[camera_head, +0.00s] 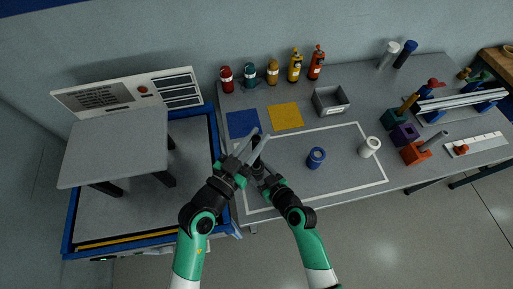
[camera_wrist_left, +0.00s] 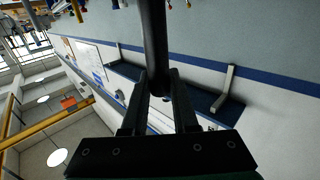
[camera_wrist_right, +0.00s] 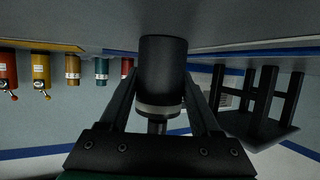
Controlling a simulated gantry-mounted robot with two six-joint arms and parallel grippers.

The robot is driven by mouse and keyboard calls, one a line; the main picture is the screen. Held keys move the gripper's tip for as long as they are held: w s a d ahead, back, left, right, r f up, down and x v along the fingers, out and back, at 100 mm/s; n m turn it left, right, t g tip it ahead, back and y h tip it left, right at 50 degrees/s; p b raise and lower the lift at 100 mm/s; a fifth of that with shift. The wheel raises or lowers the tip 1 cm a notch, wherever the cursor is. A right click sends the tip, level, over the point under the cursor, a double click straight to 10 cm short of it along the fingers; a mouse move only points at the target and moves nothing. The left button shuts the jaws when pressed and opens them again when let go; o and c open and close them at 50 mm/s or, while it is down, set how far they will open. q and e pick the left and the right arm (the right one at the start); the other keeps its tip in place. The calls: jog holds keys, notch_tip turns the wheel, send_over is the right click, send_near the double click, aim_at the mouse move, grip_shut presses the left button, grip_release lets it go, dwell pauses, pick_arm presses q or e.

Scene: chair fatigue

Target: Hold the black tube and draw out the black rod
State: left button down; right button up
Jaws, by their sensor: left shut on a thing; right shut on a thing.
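My left gripper (camera_head: 255,141) and right gripper (camera_head: 258,162) are close together over the left part of the table in the head view. In the left wrist view, the left gripper (camera_wrist_left: 158,78) is shut on a long, slim black rod (camera_wrist_left: 155,40) that runs out of the top of the picture. In the right wrist view, the right gripper (camera_wrist_right: 160,80) is shut on a thicker black tube (camera_wrist_right: 162,62) with a grey band at its lower end. A narrower dark stub shows below the band. Whether rod and tube are joined is hidden.
Blue (camera_head: 242,123) and yellow (camera_head: 286,116) squares lie behind the grippers. A blue cylinder (camera_head: 316,158) and a white cylinder (camera_head: 369,147) stand to the right, a grey bin (camera_head: 331,99) behind. Several bottles line the back. A blue-framed platform with a chair-like form (camera_head: 115,146) is left.

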pick_arm(q)
notch_tip(320, 180, up, 2)
jog(key=shift+r, duration=0.15)
pick_arm(e)
jog(key=o, duration=1.5)
jog(key=v, duration=1.2)
